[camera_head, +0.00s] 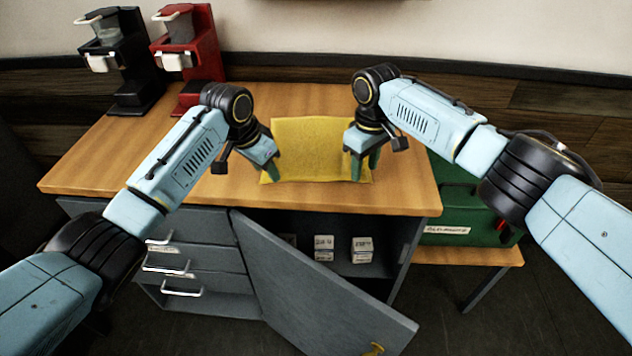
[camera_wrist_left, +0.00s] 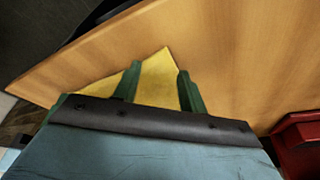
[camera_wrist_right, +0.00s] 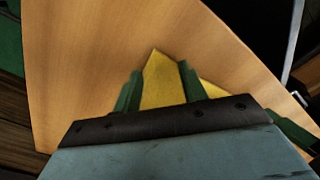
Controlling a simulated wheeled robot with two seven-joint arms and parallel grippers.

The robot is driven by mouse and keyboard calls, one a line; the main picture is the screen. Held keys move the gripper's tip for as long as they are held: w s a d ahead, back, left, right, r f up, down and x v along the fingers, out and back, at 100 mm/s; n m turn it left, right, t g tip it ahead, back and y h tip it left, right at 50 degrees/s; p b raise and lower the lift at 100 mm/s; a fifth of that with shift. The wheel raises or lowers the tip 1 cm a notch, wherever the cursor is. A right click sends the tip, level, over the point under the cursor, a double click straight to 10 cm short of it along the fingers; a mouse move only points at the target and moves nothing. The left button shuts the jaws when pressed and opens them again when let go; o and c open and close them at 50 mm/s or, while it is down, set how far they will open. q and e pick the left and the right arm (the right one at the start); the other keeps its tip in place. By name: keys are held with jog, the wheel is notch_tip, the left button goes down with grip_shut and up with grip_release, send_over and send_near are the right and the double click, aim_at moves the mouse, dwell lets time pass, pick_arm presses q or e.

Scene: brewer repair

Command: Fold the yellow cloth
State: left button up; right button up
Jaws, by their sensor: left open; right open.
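The yellow cloth (camera_head: 308,148) lies spread on the wooden tabletop in the head view, between my two grippers. My left gripper (camera_head: 271,172) is open at the cloth's left front corner. In the left wrist view a corner of the cloth (camera_wrist_left: 156,78) shows between the green fingers (camera_wrist_left: 157,82). My right gripper (camera_head: 364,170) is open at the cloth's right front corner. In the right wrist view a corner of the cloth (camera_wrist_right: 161,78) lies between the fingers (camera_wrist_right: 160,85). I cannot tell whether the fingers touch the cloth.
A black brewer (camera_head: 118,60) and a red brewer (camera_head: 188,60) stand at the table's back left. The cabinet door (camera_head: 310,285) hangs open below, showing small white boxes (camera_head: 361,248). A green case (camera_head: 460,200) is at the right. The left tabletop (camera_head: 110,160) is clear.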

pick_arm(q)
jog(key=shift+f, duration=0.2)
pick_arm(e)
jog(key=shift+f, duration=0.25)
pick_arm(q)
jog(key=shift+f, duration=0.15)
pick_arm(e)
jog(key=shift+f, duration=0.15)
pick_arm(q)
jog(key=shift+f, duration=0.1)
jog(key=shift+c, duration=0.3)
pick_arm(e)
jog(key=shift+c, duration=0.3)
pick_arm(q)
grip_shut()
pick_arm(e)
grip_shut()
pick_arm(q)
jog(key=shift+a, duration=0.1)
pick_arm(e)
jog(key=shift+d, duration=0.1)
